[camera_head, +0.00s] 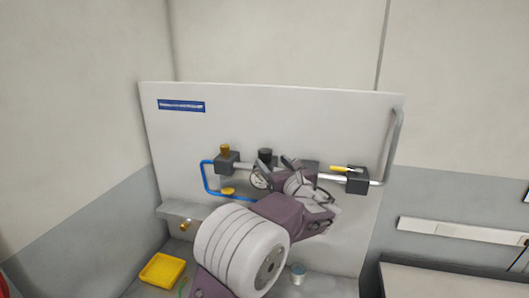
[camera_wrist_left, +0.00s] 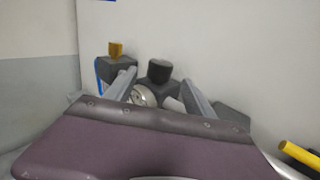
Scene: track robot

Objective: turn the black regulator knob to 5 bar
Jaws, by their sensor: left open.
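The black regulator knob (camera_head: 265,155) sits on top of a dark block on the upright panel. It also shows in the left wrist view (camera_wrist_left: 160,70), upright between my two fingers in the picture. My left gripper (camera_head: 278,162) is open and empty in front of the panel, close to the knob. I cannot tell whether a finger touches it. A round pressure gauge (camera_head: 260,180) is below the knob, partly covered by my gripper. Its face shows partly in the left wrist view (camera_wrist_left: 144,96), but its reading is too small to tell. My right gripper is not in view.
To the left is a block with a brass-coloured knob (camera_head: 225,149) and blue tubing (camera_head: 205,180). To the right is a valve with a yellow handle (camera_head: 345,169) and a grey pipe (camera_head: 393,150). A yellow tray (camera_head: 163,270) lies below on the left.

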